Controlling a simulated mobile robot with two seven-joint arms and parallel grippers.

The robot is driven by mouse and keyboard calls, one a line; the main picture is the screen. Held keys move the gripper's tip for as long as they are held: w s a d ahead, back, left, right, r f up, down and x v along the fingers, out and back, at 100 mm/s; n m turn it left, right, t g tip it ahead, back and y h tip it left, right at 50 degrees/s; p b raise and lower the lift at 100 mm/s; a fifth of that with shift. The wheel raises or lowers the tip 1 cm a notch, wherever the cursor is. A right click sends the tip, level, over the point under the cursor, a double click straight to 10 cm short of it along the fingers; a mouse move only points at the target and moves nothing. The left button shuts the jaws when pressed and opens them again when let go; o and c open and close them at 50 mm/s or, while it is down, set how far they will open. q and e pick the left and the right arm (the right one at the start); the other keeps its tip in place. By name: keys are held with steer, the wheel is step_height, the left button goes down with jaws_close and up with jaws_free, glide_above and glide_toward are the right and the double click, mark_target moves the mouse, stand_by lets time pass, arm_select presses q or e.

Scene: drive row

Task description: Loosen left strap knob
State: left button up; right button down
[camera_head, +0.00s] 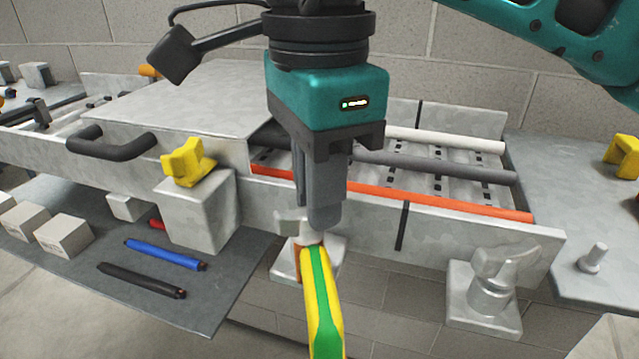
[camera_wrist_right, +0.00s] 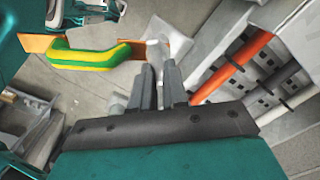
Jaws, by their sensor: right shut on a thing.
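My right gripper (camera_head: 322,228) points down in the middle of the head view, in front of the conveyor's side rail. Its fingers are shut on the left strap knob (camera_head: 289,221), a grey wing knob on a pale block. The knob's wings (camera_wrist_right: 165,38) show past the fingertips (camera_wrist_right: 161,72) in the right wrist view. The fingers hide part of the knob in the head view. A green-and-yellow sleeved strap (camera_head: 321,300) with a copper-coloured end meets the knob's base. It also shows in the wrist view (camera_wrist_right: 90,56). My left gripper is not seen.
A second grey wing knob (camera_head: 497,275) stands on a block at the right. A yellow knob (camera_head: 187,162) sits on a grey box at the left. A dark shelf (camera_head: 215,300) holds blue (camera_head: 165,254) and black (camera_head: 141,280) rods. Conveyor rollers (camera_head: 430,204) lie behind the rail.

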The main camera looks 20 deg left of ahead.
steer(key=shift+w+n, duration=0.1)
steer(key=shift+n, duration=0.6)
steer(key=shift+a, duration=0.1)
steer(key=c, duration=1.1)
jaws_free()
steer(key=shift+c, duration=0.2)
steer(key=shift+r, duration=0.1)
step_height(320, 180, up, 13)
steer(key=p, duration=0.2)
steer(key=shift+f, duration=0.2)
